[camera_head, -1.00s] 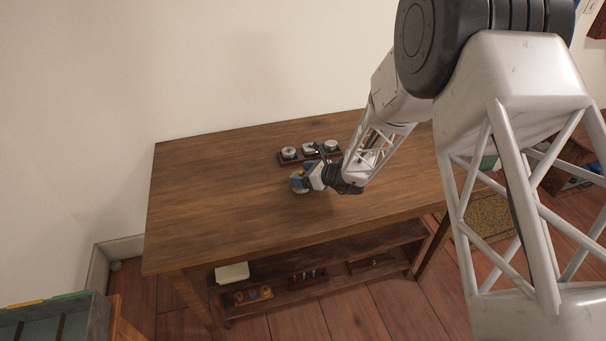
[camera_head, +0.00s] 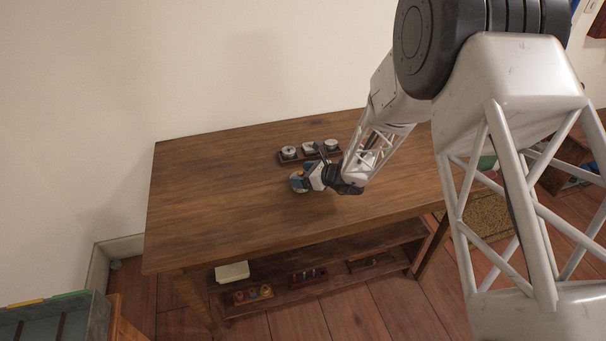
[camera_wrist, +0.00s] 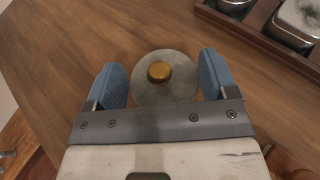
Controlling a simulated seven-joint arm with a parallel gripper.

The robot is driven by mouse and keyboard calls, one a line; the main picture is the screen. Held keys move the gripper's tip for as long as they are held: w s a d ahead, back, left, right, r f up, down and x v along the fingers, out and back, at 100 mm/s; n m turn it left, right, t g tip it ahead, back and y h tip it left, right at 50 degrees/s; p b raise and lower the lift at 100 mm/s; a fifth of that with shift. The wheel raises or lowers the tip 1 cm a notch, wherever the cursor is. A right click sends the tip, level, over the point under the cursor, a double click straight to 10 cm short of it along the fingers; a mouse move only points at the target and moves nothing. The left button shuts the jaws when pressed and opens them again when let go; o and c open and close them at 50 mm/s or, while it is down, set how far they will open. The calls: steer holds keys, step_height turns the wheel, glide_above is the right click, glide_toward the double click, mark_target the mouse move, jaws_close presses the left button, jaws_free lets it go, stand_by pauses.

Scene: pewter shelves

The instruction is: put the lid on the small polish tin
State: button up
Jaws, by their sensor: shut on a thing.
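A round grey lid with a brass knob (camera_wrist: 158,72) sits between the two blue fingers of my gripper (camera_wrist: 163,82) in the wrist view. My gripper is shut on this lid. In the head view my gripper (camera_head: 301,183) is low over the table, in front of the dark tray, and the lid (camera_head: 296,184) shows partly at its left end. I cannot tell whether the lid touches the tabletop or something under it. Which tin is the small polish tin is not clear.
A dark wooden tray (camera_head: 284,161) with three round or squarish metal containers stands behind my gripper; its corner (camera_wrist: 255,38) shows at the wrist view's upper right. The wooden table (camera_head: 210,190) is clear on the left. A lower shelf (camera_head: 335,284) holds several small items.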

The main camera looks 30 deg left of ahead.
steer(key=shift+f, duration=0.3)
stand_by(0.5)
steer(key=o, duration=0.9)
steer(key=shift+d, duration=0.1)
steer(key=shift+v, duration=3.8)
steer(key=shift+r, duration=0.1)
